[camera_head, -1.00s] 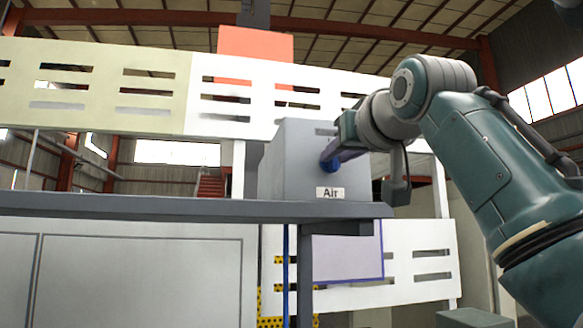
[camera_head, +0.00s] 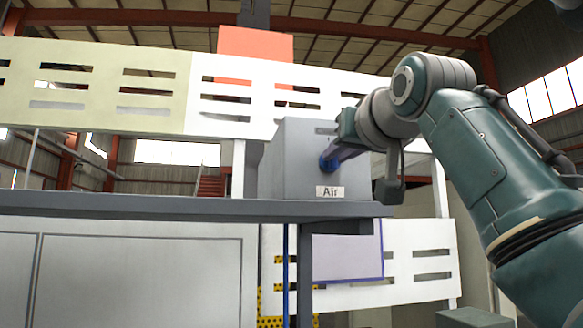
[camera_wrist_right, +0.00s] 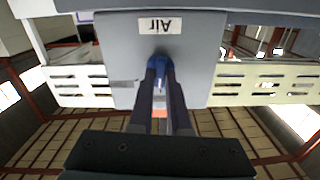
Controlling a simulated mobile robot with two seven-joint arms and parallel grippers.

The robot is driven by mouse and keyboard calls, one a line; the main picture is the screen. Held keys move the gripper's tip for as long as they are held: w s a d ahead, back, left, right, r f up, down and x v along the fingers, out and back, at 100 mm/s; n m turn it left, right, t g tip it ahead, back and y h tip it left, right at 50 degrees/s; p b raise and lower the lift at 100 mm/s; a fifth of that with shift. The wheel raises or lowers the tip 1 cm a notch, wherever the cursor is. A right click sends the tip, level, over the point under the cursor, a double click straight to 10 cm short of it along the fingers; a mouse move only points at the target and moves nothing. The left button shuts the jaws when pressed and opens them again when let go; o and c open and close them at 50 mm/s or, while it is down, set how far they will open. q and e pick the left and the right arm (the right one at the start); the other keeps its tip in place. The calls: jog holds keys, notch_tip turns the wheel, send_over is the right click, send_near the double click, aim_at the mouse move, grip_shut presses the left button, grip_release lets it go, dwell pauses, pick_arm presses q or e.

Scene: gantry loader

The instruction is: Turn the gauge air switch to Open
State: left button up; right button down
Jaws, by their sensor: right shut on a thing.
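The air switch is a blue knob (camera_head: 326,164) on the front of a grey box (camera_head: 296,150), above a white label reading "Air" (camera_head: 330,192). My right gripper (camera_head: 334,158) reaches in from the right and is shut on the knob. In the right wrist view the two dark fingers (camera_wrist_right: 158,80) close on either side of the blue knob (camera_wrist_right: 152,66), and the "Air" label (camera_wrist_right: 160,25) shows upside down. The knob's pointing direction is partly hidden by the fingers. My left gripper is not in view.
The box stands on a grey shelf (camera_head: 190,207) above pale cabinet panels (camera_head: 140,280). White slotted panels (camera_head: 270,98) run behind it. A blue-edged panel (camera_head: 347,251) is below the shelf's right end.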

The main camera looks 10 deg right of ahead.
jog(key=m, duration=1)
jog(key=shift+w+d+f+m, duration=0.1)
jog(key=shift+f+m, duration=0.1)
jog(key=shift+m, duration=0.1)
dwell(0.4)
jog(key=c, duration=0.9)
grip_release()
jog(key=shift+o, duration=0.2)
jog(key=shift+r, duration=0.1)
